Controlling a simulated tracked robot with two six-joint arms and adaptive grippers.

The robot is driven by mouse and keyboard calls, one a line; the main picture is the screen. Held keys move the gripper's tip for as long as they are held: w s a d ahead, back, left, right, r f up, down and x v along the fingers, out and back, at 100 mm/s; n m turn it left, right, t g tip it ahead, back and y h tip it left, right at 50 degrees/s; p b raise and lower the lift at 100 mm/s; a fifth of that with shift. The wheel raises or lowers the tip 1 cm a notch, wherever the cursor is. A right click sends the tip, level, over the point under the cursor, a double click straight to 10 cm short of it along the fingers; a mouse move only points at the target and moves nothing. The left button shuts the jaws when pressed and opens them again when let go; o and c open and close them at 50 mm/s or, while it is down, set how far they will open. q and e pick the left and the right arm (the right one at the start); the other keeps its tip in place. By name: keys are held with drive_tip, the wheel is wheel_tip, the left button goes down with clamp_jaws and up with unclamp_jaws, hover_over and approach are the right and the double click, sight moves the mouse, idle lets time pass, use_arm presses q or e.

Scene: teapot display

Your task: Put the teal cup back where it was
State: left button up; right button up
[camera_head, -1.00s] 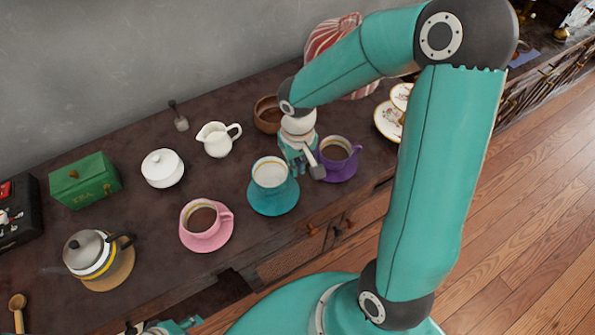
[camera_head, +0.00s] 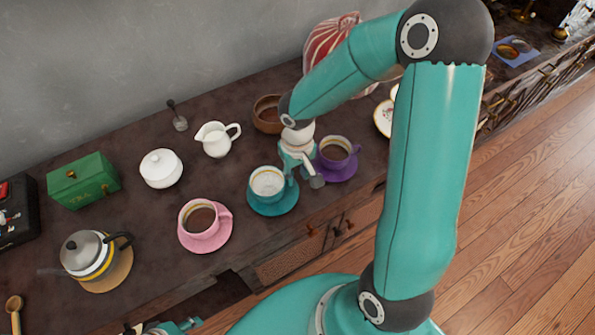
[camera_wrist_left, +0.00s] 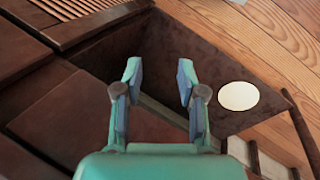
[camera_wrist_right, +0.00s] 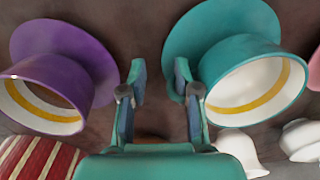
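The teal cup (camera_head: 255,190) stands upright at its teal saucer (camera_head: 275,210), on the dark sideboard top. It is white inside with a gold band. My right gripper (camera_head: 304,178) is low between this cup and the purple cup. In the right wrist view its fingers (camera_wrist_right: 160,88) are apart with nothing between them. The teal cup (camera_wrist_right: 232,75) is just right of the right finger, over the saucer (camera_wrist_right: 195,35); its handle is not clear. My left gripper (camera_wrist_left: 158,85) is open and empty, over dark furniture and wooden floor.
The purple cup (camera_head: 333,162) on its purple saucer is close on the right. The pink cup (camera_head: 197,227) is to the left. The white creamer (camera_head: 216,140) and wooden bowl (camera_head: 266,112) stand behind. The red striped vase (camera_head: 322,43) is farther back.

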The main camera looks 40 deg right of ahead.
drive_tip(key=shift+r, duration=0.2)
use_arm(q)
drive_tip(key=shift+r+p, duration=0.7)
use_arm(e)
wheel_tip(320, 180, up, 12)
drive_tip(key=shift+f, duration=0.1)
